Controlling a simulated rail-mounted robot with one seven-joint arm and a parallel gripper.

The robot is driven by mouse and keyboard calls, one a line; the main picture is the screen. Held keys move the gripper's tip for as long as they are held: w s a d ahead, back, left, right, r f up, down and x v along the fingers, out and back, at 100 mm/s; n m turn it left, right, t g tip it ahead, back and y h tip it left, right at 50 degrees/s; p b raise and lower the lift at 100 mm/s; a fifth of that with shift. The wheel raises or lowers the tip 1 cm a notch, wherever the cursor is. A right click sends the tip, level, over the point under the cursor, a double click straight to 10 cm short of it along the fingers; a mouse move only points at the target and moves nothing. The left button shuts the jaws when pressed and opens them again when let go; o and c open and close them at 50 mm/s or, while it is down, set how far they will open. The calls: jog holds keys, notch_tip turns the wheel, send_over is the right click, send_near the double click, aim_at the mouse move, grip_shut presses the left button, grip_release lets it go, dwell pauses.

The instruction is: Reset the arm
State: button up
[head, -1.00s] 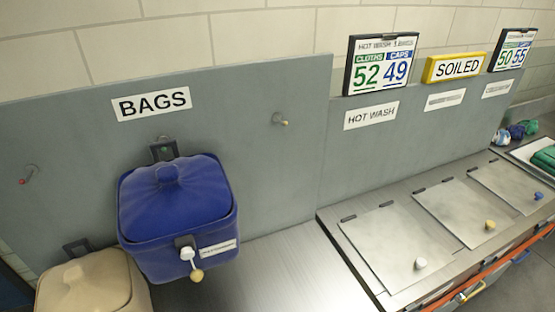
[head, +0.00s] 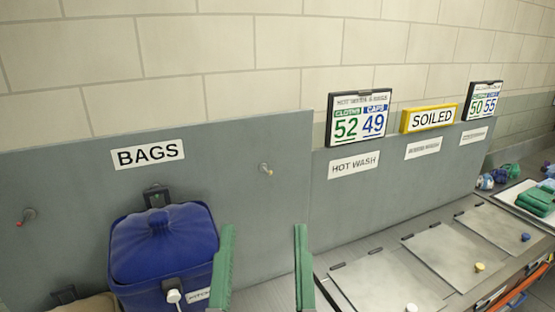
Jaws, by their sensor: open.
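My gripper (head: 263,268) shows at the bottom middle of the head view, with two green fingers wide apart and nothing between them. A blue sling bag (head: 163,247) hangs from the grey panel under the BAGS sign (head: 148,155), left of my gripper. The left finger overlaps the bag's right edge in the picture; I cannot tell whether they touch. A beige bag (head: 92,303) shows only its top at the bottom left edge.
A red-tipped peg (head: 27,216) and a pale-tipped peg (head: 265,169) on the panel are bare. Metal hatches with knobs (head: 386,287) lie to the right below the HOT WASH and SOILED signs. Green cloths (head: 538,200) lie on a tray at far right.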

jog(key=s+r+t+p, duration=0.1)
jog(key=s+r+p, duration=0.2)
jog(key=r+p, duration=1.3)
notch_tip(320, 180, up, 5)
jog(key=shift+d+r, duration=0.1)
jog(key=shift+d, duration=0.35)
